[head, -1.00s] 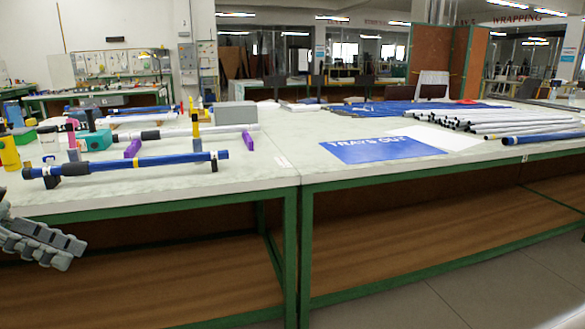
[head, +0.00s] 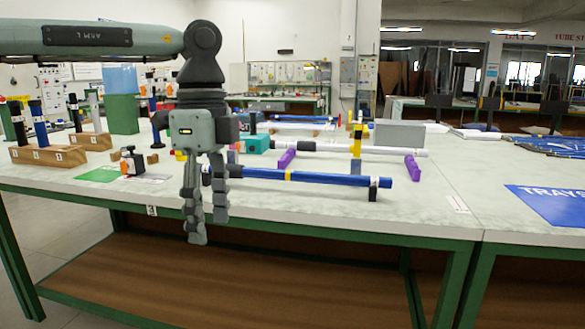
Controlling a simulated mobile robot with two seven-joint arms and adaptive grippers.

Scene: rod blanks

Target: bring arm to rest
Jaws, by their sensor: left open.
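My left arm comes in from the left at the top of the head view, and my left gripper (head: 208,230) hangs from it, pointing down. Its two fingers are apart with nothing between them, in front of the table's front edge. A blue rod (head: 325,179) with a yellow band lies on low supports on the table, just right of the gripper. My right gripper is not in view.
The table (head: 430,215) also bears a white rod (head: 385,151) on purple supports (head: 413,168), a grey box (head: 399,134) and wooden blocks (head: 48,155) with dark upright posts. A blue tray sign (head: 550,203) lies at right. Bare tabletop shows at centre right.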

